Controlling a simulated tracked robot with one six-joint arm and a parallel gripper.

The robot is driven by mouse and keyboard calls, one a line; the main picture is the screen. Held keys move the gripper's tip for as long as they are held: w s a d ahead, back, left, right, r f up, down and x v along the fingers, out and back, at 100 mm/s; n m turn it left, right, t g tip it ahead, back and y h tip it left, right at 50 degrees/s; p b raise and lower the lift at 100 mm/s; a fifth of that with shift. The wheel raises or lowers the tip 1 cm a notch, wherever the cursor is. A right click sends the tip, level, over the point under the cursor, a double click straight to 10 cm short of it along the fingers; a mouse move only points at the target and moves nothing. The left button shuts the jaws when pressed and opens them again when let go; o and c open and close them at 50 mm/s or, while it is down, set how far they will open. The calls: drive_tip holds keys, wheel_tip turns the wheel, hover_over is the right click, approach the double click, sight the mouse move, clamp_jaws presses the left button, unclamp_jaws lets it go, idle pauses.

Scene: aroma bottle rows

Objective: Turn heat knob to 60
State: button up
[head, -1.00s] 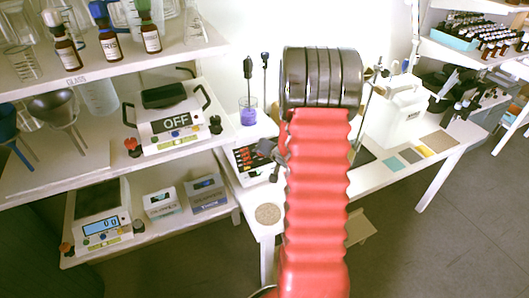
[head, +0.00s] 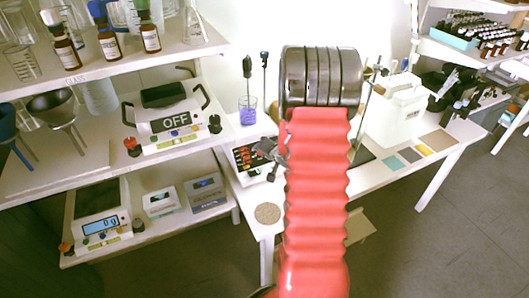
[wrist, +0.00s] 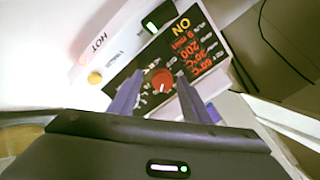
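The hotplate-like device (wrist: 140,45) has a black front panel with a red round knob (wrist: 162,80) in the wrist view. Orange readouts beside the knob include "ON" and "200"; a temperature line among them is too blurred to read surely. My gripper (wrist: 158,78) is open, with one purple-grey finger on each side of the knob and visible gaps between. I cannot tell whether the tips reach the knob's depth. In the head view my gripper (head: 270,155) is small and dark at the device's panel (head: 245,157), partly covering it.
A beaker with purple contents (head: 248,112) stands behind the device. A round tan pad (head: 267,213) lies on the bench (head: 235,200) in front.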

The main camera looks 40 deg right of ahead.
drive_tip(key=shift+r, duration=0.1)
drive_tip(key=shift+r, duration=0.1)
drive_tip(key=shift+s+a+r, duration=0.1)
drive_tip(key=shift+s+r, duration=0.3)
drive_tip(key=shift+s, duration=0.05)
drive_tip(key=v, duration=1.2)
drive_tip(key=shift+s, duration=0.2)
drive_tip(key=shift+a, duration=0.1)
